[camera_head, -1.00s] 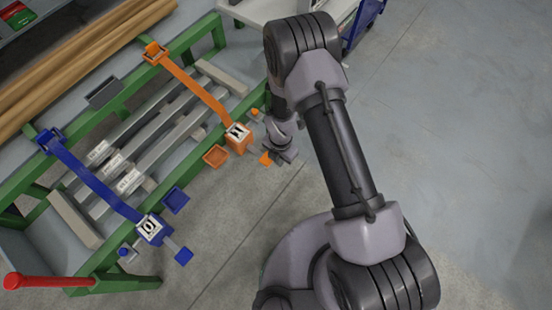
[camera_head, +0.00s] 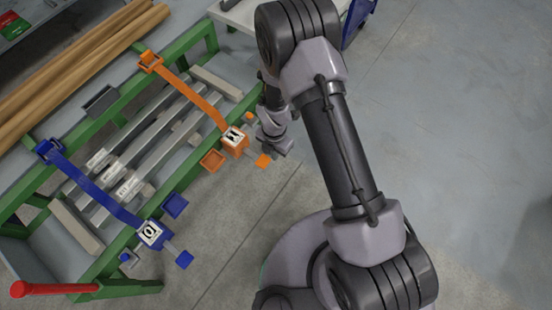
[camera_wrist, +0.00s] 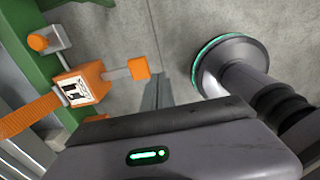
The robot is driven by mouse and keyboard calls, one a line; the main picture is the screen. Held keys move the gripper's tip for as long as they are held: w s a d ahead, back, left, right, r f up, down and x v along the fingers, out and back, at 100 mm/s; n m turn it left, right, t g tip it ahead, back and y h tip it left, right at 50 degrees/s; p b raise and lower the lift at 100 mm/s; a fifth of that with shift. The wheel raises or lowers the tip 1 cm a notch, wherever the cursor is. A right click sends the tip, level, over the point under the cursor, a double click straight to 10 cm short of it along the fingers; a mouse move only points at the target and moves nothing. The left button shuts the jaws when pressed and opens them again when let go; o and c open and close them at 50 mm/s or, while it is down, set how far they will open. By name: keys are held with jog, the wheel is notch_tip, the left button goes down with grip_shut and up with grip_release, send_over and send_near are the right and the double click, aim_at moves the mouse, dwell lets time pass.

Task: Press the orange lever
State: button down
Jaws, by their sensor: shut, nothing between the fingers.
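The orange lever (camera_head: 263,161) is a short grey bar with an orange end block, sticking out from an orange housing (camera_head: 234,139) marked with a label. The lever (camera_wrist: 138,67) also shows in the wrist view, right of the housing (camera_wrist: 80,90), whose label reads 1. My gripper (camera_head: 282,152) is just right of the lever in the head view, partly hidden by my arm. In the wrist view my shut, empty fingers (camera_wrist: 156,92) are just below and right of the lever's end block. A small gap shows between them there; whether they touch cannot be told in the head view.
An orange strap (camera_head: 195,90) runs from the housing across grey bars on the green frame (camera_head: 178,178). A blue strap has a similar blue lever (camera_head: 184,259) at lower left. Bare floor lies right.

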notch_tip(320, 180, up, 6)
send_over(265, 163)
jog(key=shift+w+a+f+p, duration=0.15)
jog(key=shift+w+a+p, duration=0.15)
jog(key=shift+a+p, duration=0.05)
notch_tip(265, 163, down, 14)
jog(key=b, duration=0.5)
jog(key=shift+f+b, duration=0.25)
jog(key=shift+b, duration=0.15)
jog(key=shift+s+d+f+b, duration=0.15)
jog(key=shift+f+b, duration=0.3)
jog(key=shift+f, duration=0.15)
jog(key=shift+s+d+f+b, duration=0.1)
jog(key=shift+d+f+b, duration=0.05)
jog(key=shift+f+b, duration=1.5)
jog(key=shift+f, duration=0.85)
jog(key=shift+s, duration=0.1)
